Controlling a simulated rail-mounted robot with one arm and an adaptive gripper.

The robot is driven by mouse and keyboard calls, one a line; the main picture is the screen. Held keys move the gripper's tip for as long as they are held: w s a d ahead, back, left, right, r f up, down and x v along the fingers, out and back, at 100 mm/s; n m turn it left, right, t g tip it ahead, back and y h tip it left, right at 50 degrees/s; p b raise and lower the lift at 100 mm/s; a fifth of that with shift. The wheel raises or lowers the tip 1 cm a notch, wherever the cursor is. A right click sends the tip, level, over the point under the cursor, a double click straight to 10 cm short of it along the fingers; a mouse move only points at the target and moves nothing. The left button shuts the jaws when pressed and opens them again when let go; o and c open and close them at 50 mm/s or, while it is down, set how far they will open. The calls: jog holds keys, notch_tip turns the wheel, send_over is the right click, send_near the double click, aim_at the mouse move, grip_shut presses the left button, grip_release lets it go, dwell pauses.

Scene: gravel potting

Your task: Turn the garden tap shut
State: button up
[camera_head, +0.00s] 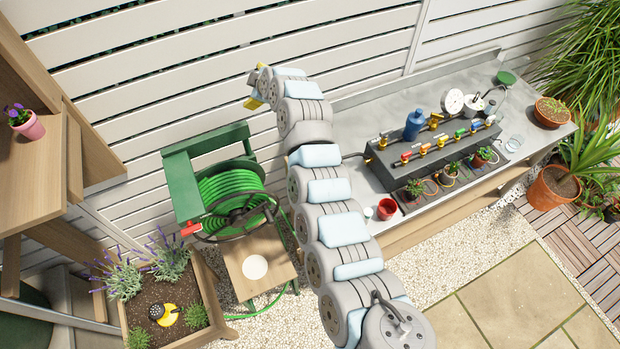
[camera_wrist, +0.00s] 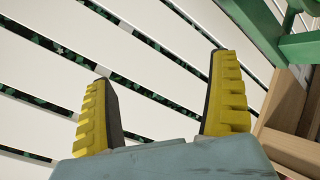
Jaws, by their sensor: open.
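A red lever-like part (camera_head: 190,228) shows at the left of the green hose reel (camera_head: 235,190); it may be the garden tap's handle, but it is too small to tell whether it is turned open or shut. My gripper (camera_head: 253,92) is up by the white slatted fence, above and to the right of the reel in the head view, well apart from the red part. In the wrist view, the yellow fingers of my gripper (camera_wrist: 163,80) are spread apart with nothing between them. The tap does not show in the wrist view.
A grey box (camera_head: 432,150) with several small valves stands on the metal bench (camera_head: 350,95). A wooden stool (camera_head: 262,285) stands below the reel. A planter (camera_head: 180,300) with lavender is at lower left. Wooden shelves (camera_head: 75,165) stand at far left.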

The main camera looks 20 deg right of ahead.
jog(key=s+d+f+n+g+h+b, duration=0.15)
jog(key=s+d+n+g, duration=0.3)
jog(key=s, duration=0.65)
jog(key=s+d+f+n+g+b, duration=0.1)
jog(key=s+d+n+g+b, duration=0.15)
jog(key=s+g, duration=0.55)
jog(key=f+p, duration=0.1)
jog(key=f, duration=0.4)
jog(key=s+f+t, duration=0.1)
jog(key=f, duration=0.5)
jog(key=s+f+t+p, duration=0.1)
jog(key=f, duration=0.4)
jog(key=shift+s+d+f+p, duration=0.1)
jog(key=shift+d+f+p, duration=0.05)
jog(key=shift+f+p, duration=0.2)
jog(key=c, duration=1.2)
